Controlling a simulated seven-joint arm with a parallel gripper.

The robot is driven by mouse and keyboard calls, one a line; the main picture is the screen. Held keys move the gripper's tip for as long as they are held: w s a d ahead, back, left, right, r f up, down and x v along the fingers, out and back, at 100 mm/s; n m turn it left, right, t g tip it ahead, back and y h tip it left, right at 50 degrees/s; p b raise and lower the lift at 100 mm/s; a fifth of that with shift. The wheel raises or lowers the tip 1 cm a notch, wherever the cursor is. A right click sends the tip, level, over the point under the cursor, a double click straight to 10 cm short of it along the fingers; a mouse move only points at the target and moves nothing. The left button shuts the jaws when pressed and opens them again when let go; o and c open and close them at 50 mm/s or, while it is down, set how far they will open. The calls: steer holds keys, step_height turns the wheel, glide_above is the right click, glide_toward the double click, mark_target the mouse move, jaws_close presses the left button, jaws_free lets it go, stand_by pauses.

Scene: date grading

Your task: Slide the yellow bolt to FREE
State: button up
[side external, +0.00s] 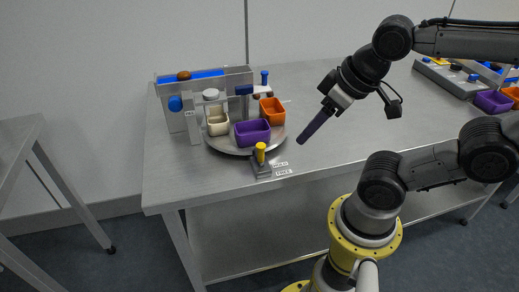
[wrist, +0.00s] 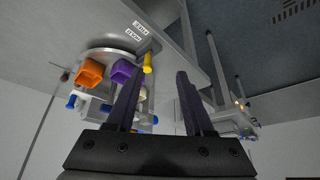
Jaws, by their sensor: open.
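The yellow bolt (side external: 260,153) is a short upright knob on a small grey block (side external: 261,169) at the front of the turntable. In the wrist view the yellow bolt (wrist: 148,63) shows just beyond the left finger. My gripper (side external: 301,143) is up and to the right of the bolt, apart from it, with its fingers slanting down toward the left. In the wrist view its two dark fingers (wrist: 158,78) stand apart with nothing between them.
A round grey turntable (side external: 222,149) carries a purple bin (side external: 252,132), an orange bin (side external: 272,110) and a cream bin (side external: 217,121). Behind it stands a grey chute with a blue channel (side external: 205,75) and a brown date (side external: 184,75).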

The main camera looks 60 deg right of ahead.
steer(key=w+r+m+g, duration=0.2)
steer(key=w+r+m, duration=0.1)
steer(key=w+r, duration=0.15)
steer(key=m+g, duration=0.2)
steer(key=g, duration=0.1)
glide_above(261, 145)
step_height(261, 145, down, 5)
step_height(261, 145, down, 13)
steer(key=shift+f, duration=0.1)
jaws_close()
stand_by(1.3)
